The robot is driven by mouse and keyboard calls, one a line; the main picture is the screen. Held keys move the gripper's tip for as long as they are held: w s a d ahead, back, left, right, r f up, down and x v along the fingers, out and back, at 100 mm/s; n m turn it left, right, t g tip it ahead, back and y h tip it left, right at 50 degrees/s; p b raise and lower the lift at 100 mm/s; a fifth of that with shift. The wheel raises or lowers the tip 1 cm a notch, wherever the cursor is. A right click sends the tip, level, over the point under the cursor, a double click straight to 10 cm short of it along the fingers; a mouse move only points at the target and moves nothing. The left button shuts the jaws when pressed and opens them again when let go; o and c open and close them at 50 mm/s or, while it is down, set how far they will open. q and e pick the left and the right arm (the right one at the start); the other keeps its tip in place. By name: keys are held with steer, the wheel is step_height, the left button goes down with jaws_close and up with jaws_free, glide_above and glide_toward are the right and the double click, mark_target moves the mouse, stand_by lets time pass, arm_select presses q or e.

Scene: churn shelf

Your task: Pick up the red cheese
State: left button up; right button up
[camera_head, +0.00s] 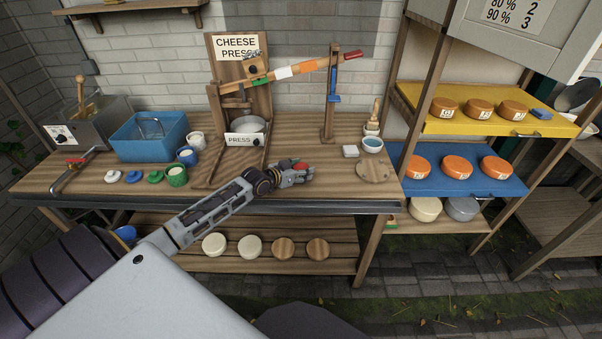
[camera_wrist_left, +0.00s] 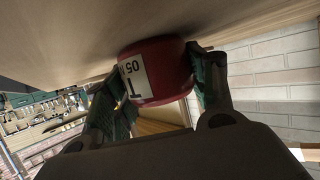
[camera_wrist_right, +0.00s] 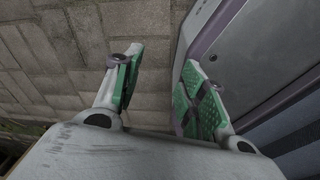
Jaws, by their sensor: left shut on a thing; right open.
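The red cheese (camera_wrist_left: 155,72) is a small red round with a white label, seen in the left wrist view between my left fingers. In the head view a bit of its red top (camera_head: 301,166) shows at my left gripper (camera_head: 298,174), over the right half of the wooden bench. My left gripper is shut on it, one finger on each side. In the left wrist view the cheese is close to the wooden bench top (camera_wrist_left: 60,45); I cannot tell whether it touches. My right gripper (camera_wrist_right: 155,90) is open and empty, above stone paving; it is not in the head view.
The cheese press (camera_head: 240,90) stands behind the left gripper, its long lever reaching right. A blue tub (camera_head: 150,137) and small pots stand left. A round wooden board (camera_head: 372,171) lies right. Orange cheeses sit on the yellow (camera_head: 420,100) and blue (camera_head: 425,184) shelves.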

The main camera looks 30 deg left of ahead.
mark_target(301, 167)
arm_select(q)
steer(key=c, duration=0.3)
steer(key=shift+r, duration=0.1)
steer(key=shift+c, duration=0.2)
step_height(301, 167, up, 9)
steer(key=shift+f, duration=0.2)
steer(key=shift+r, duration=0.65)
arm_select(e)
steer(key=shift+w+a+r, duration=0.15)
steer(key=shift+w+a, duration=0.05)
steer(key=shift+w, duration=0.25)
steer(key=shift+w+a+r, duration=0.1)
steer(key=shift+w+a, duration=0.1)
steer(key=shift+w, duration=0.2)
steer(key=shift+s, duration=0.1)
